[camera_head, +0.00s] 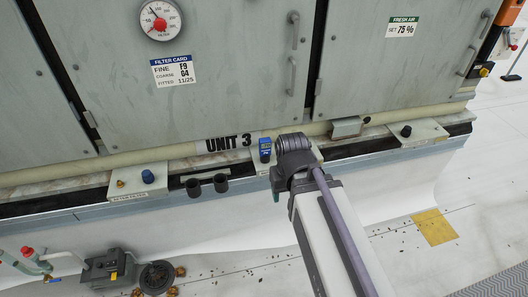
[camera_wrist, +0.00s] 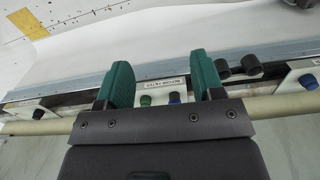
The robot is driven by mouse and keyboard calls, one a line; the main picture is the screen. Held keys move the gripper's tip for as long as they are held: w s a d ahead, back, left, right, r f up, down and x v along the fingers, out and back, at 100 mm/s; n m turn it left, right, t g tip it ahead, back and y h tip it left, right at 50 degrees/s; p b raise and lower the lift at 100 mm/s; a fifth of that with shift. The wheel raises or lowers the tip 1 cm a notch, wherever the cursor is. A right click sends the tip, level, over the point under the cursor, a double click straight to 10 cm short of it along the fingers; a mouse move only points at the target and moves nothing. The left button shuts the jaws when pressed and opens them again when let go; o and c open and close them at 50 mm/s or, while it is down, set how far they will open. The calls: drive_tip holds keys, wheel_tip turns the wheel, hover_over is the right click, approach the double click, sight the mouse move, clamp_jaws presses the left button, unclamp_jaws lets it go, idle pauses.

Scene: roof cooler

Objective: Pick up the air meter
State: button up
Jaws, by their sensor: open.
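A small blue handheld device with a dark face (camera_head: 265,150), which looks like the air meter, stands upright against the ledge of the cooler below the UNIT 3 label. I cannot make out the meter in the wrist view.
Two black tubes (camera_head: 207,186) stick out left of the meter. An AFTER FILTER plate (camera_head: 138,184) with caps is further left. A metal box (camera_head: 346,128) and another capped plate (camera_head: 418,132) are to the right. A dark pump-like unit (camera_head: 108,268) lies on the floor at lower left.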

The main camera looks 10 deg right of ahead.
idle(0.4)
drive_tip(key=m, duration=1.2)
hover_over(265, 139)
drive_tip(key=s, duration=0.1)
drive_tip(key=shift+a+f+b, duration=0.15)
drive_tip(key=shift+f+b, duration=0.3)
drive_tip(key=shift+f, duration=0.1)
drive_tip(key=w+m, duration=0.1)
drive_tip(key=m, duration=0.2)
drive_tip(key=shift+w, duration=0.35)
drive_tip(key=m, duration=0.2)
drive_tip(key=shift+s+r+m, duration=0.1)
drive_tip(key=shift+s+m, duration=0.2)
drive_tip(key=shift+s, duration=0.05)
wheel_tip(265, 139, down, 11)
drive_tip(key=b, duration=1.1)
drive_tip(key=shift+s, duration=0.1)
drive_tip(key=shift+r, duration=0.1)
clamp_jaws()
